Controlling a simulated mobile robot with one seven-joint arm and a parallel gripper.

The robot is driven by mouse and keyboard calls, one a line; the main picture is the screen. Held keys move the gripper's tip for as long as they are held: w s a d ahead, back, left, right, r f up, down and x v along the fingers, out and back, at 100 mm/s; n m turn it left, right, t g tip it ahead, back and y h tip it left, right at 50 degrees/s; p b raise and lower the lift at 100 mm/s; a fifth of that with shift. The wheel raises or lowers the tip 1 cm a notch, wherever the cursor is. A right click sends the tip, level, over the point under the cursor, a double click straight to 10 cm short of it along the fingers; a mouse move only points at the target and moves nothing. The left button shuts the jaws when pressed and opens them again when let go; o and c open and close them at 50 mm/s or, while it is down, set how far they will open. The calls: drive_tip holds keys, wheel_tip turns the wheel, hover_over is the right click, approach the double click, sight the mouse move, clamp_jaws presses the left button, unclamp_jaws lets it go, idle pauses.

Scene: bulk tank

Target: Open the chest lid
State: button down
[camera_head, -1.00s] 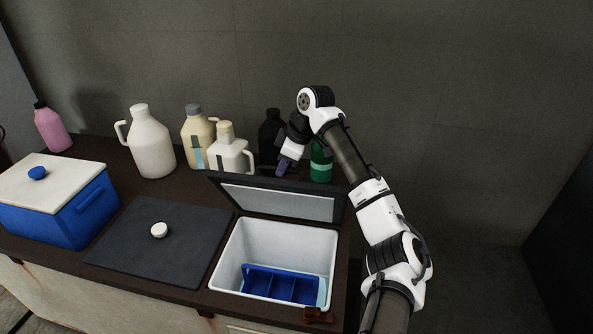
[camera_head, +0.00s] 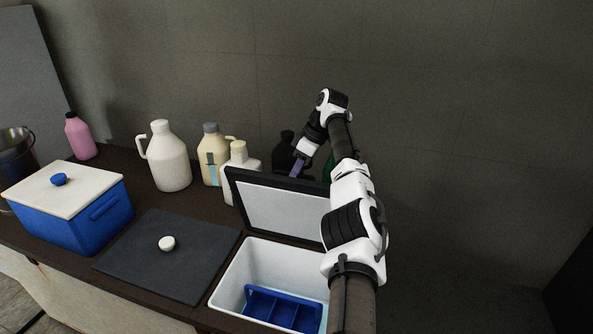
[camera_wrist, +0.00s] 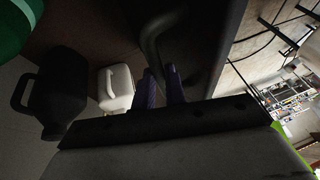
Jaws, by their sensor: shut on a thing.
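The chest is an open white-lined box (camera_head: 236,272) at the front of the counter, its right part hidden by my arm. Its dark-rimmed lid (camera_head: 272,212) stands raised at the back, with the pale inner face towards the head camera. My gripper (camera_head: 298,168) is behind the lid's top edge, pointing down. In the wrist view, my purple fingers (camera_wrist: 163,88) are close together at a dark curved handle (camera_wrist: 153,45) beside the dark lid panel (camera_wrist: 215,45). The grip appears to be on this handle, though the exact contact is hard to see.
A blue divided tray (camera_head: 283,309) lies inside the chest. A dark flat panel with a white knob (camera_head: 167,243) lies to the left, beside a blue box (camera_head: 85,223). Jugs (camera_head: 170,160) and a black bottle (camera_head: 285,150) stand behind, close to the lid.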

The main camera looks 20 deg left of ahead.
drive_tip(key=shift+w+d+f, duration=0.1)
drive_tip(key=shift+d+f, duration=0.25)
drive_tip(key=shift+f, duration=0.2)
drive_tip(key=c, duration=1.5)
unclamp_jaws()
drive_tip(key=shift+w+f, duration=0.15)
drive_tip(key=shift+w, duration=0.1)
drive_tip(key=shift+o, duration=0.2)
drive_tip(key=shift+s+a+r, duration=0.15)
drive_tip(key=shift+a+r, duration=0.05)
drive_tip(key=shift+r, duration=0.1)
